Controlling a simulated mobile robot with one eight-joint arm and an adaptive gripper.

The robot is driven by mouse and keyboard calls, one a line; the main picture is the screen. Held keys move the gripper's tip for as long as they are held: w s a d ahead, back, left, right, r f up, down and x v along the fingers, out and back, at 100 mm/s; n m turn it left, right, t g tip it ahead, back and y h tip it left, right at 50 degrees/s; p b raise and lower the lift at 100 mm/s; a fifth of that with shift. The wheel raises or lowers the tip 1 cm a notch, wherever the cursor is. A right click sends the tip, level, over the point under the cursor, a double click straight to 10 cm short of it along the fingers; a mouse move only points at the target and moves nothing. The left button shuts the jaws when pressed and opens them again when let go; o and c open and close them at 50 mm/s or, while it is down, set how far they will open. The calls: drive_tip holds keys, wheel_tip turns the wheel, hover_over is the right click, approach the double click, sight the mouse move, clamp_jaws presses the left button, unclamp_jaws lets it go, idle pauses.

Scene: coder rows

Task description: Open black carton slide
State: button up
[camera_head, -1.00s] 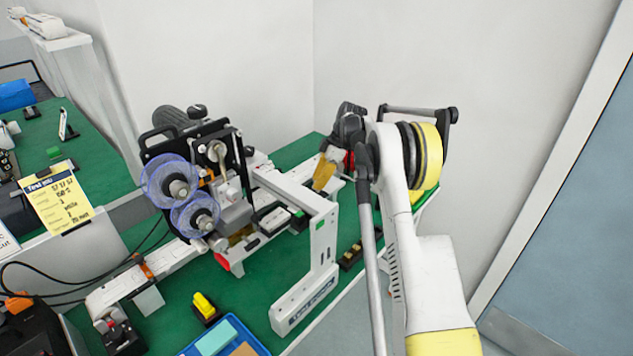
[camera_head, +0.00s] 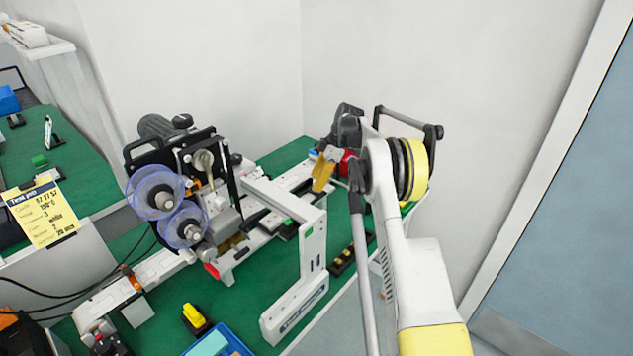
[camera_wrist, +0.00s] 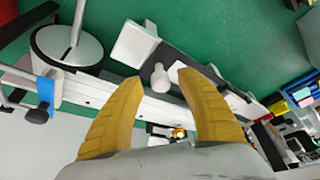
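My gripper (camera_head: 322,176) is over the far end of the white rail of the coder machine in the head view. In the wrist view its two yellow fingers (camera_wrist: 160,82) are spread apart with nothing gripped. A white knob (camera_wrist: 160,77) shows between the fingertips, beside a dark strip (camera_wrist: 172,62) and a white block (camera_wrist: 135,44) on the rail. The strip may be the black carton slide, but I cannot tell for sure. Whether the fingers touch the knob is unclear. In the head view, my gripper and arm hide this part of the rail.
The coder machine with blue-rimmed reels (camera_head: 156,192) stands left of my arm. A white upright bracket (camera_head: 312,243) rises at the green bench's front edge. A blue tray (camera_head: 230,336) and a yellow block (camera_head: 193,315) lie nearer. A wall stands behind.

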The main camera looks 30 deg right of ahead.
drive_tip(key=v, duration=1.2)
drive_tip(key=shift+s, duration=0.1)
